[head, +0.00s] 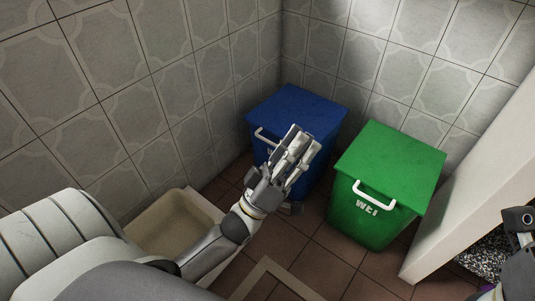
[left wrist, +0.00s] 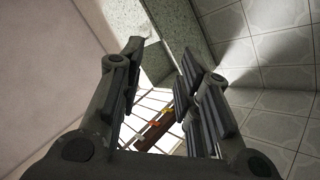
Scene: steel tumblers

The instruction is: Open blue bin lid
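The blue bin (head: 256,151) stands in the corner with its flat blue lid (head: 303,104) down. A white handle (head: 264,139) shows at its front left edge. My left gripper (head: 299,146) is in front of the bin in the head view and hides part of its front; I cannot tell whether it touches. Its fingers are apart and empty in the left wrist view (left wrist: 162,62), where the bin does not show.
A green bin (head: 390,165) with a white handle and lettering stands to the right, its lid down. A beige basin (head: 173,226) is at the lower left. A pale partition (head: 470,185) bounds the right side. Brown tiled floor (head: 318,262) is open in front of the bins.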

